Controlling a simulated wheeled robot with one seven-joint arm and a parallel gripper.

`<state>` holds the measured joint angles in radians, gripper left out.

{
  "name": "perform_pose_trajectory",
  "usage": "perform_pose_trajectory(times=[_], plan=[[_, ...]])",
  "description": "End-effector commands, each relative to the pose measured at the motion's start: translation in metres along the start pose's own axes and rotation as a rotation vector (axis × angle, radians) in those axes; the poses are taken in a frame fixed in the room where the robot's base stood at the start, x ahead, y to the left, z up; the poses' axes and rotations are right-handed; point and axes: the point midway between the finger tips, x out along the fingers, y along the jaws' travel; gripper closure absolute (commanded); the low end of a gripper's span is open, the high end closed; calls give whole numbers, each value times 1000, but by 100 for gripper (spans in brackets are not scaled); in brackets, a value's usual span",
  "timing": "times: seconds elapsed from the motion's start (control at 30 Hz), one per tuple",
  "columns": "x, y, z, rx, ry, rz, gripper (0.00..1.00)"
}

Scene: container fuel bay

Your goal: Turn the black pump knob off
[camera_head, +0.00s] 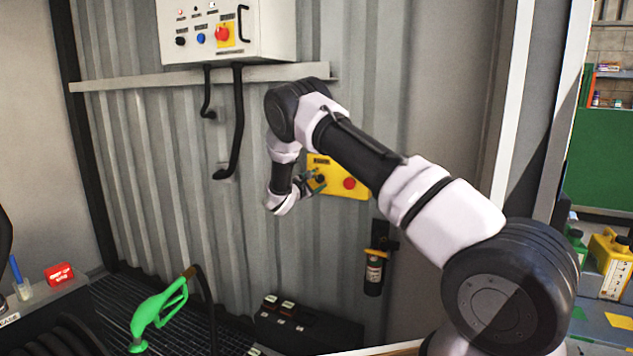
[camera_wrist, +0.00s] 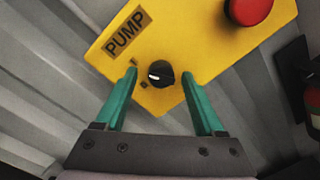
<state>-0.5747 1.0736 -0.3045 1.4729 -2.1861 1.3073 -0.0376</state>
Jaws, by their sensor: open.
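The black pump knob (camera_wrist: 160,74) sits on a yellow panel (camera_wrist: 208,42) labelled PUMP, and a white mark shows on its face. In the wrist view my gripper (camera_wrist: 160,82) is open, with one green finger on each side of the knob and a visible gap to it on both sides. I cannot tell how far the fingertips are from the panel in depth. In the head view the yellow panel (camera_head: 345,192) is on the corrugated wall, and my gripper (camera_head: 312,183) is at its left part, largely covering the knob.
A red button (camera_wrist: 250,8) is on the same panel, right of the knob. A white control box (camera_head: 225,30) with cables hangs above, over a ledge (camera_head: 190,80). A small dark cylinder (camera_head: 374,272) hangs below right. A green fuel nozzle (camera_head: 158,308) stands below left.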

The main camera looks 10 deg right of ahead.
Motion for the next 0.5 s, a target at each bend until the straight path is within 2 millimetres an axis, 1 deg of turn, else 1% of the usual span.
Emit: perform_pose_trajectory(times=[0.27,0.3,0.37,0.4,0.47,0.5], plan=[[2,0,0,0,0,0,29],[2,0,0,0,0,0,37],[2,0,0,0,0,0,60],[2,0,0,0,0,0,75],[2,0,0,0,0,0,98],[2,0,0,0,0,0,100]])
